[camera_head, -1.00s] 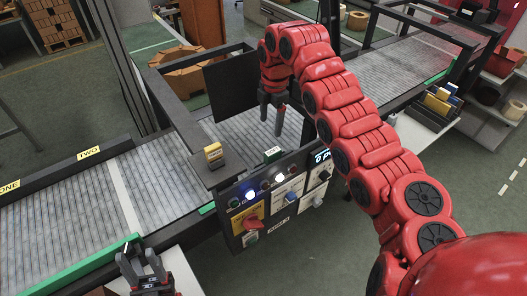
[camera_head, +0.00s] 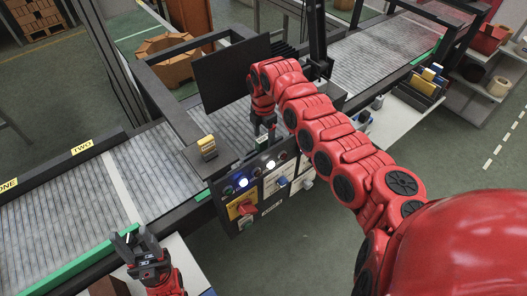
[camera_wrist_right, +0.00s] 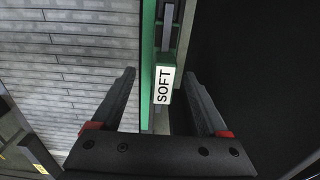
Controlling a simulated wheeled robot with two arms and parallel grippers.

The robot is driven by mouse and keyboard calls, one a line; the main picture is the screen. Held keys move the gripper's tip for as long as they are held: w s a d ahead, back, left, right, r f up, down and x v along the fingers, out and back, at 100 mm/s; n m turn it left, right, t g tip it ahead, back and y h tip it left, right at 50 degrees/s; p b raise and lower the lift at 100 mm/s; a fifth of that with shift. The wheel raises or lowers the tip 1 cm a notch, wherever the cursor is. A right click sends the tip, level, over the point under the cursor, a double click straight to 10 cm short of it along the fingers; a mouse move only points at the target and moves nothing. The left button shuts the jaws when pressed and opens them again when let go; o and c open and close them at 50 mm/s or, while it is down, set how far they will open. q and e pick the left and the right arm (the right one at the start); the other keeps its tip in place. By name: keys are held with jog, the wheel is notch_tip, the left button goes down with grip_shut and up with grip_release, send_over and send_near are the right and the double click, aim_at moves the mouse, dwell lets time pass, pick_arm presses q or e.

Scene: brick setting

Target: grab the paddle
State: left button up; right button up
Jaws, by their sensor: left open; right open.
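The paddle (camera_wrist_right: 165,84) looks like a small block with a white face lettered SOFT and a green edge. In the head view my right gripper (camera_head: 265,130) points down just behind the top of the control panel, where the paddle is largely hidden by the fingers. My left gripper (camera_head: 130,238) is open and empty at the bottom left, near the green conveyor edge.
The control panel (camera_head: 244,210) with knobs and lights fronts the conveyor (camera_head: 160,175). A yellow-topped box (camera_head: 207,147) stands on the frame left of my right gripper. A dark upright panel (camera_head: 232,75) stands behind it.

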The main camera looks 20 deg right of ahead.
aim_at(263, 148)
jog(key=f+p, duration=0.2)
jog(key=shift+s+a+p, duration=0.2)
jog(key=shift+s+p, duration=0.1)
jog(key=shift+p, duration=0.05)
notch_tip(263, 148, down, 3)
jog(key=shift+s+r+p, duration=0.1)
jog(key=shift+r+p, duration=0.05)
jog(key=shift+p, duration=0.2)
jog(key=shift+f, duration=0.3)
grip_shut()
